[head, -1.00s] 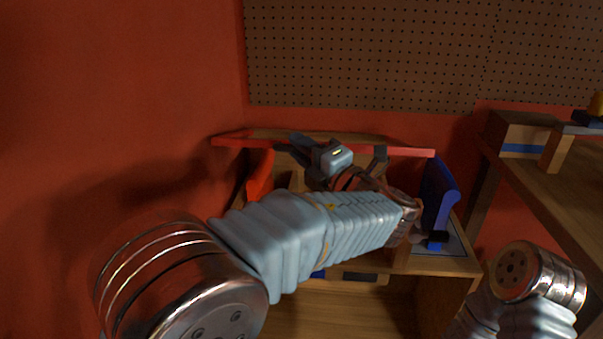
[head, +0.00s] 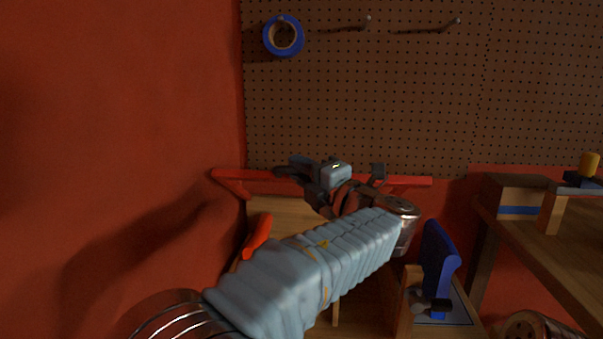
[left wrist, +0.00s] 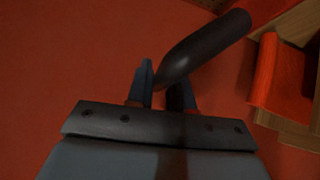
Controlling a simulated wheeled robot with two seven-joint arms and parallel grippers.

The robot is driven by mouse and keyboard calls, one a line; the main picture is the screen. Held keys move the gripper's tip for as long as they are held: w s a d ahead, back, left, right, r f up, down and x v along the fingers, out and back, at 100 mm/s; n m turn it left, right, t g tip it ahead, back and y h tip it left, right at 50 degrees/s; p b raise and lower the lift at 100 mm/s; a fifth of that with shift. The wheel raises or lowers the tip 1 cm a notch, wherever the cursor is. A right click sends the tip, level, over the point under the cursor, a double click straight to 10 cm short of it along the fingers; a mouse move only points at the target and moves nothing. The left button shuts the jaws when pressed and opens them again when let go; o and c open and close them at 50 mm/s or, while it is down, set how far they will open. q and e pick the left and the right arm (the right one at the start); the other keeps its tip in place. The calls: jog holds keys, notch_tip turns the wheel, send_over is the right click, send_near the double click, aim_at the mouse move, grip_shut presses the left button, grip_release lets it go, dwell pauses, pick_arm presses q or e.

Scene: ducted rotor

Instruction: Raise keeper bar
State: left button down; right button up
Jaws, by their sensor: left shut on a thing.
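The keeper bar (head: 405,181) is a long red bar, roughly level across the head view. It stands clear above a red post (head: 258,233) on the left and a blue post (head: 438,258) on the right. My left gripper (head: 291,168) is at the bar's left-middle part, partly hidden by its own wrist. In the left wrist view its fingers (left wrist: 168,92) are shut on a dark rounded handle (left wrist: 207,45), which I take to be the bar's grip. My right gripper is out of view.
A wooden stand (head: 405,300) carries the posts. A wooden table (head: 570,238) with blocks is at the right. Behind is a pegboard (head: 360,100) with a blue tape roll (head: 283,36) and two hooks. A red wall (head: 110,120) is on the left.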

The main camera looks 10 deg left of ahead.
pick_arm(q)
jog(key=c, duration=1.1)
grip_release()
jog(key=v, duration=1.3)
jog(key=shift+s+d, duration=0.3)
jog(key=shift+f, duration=0.1)
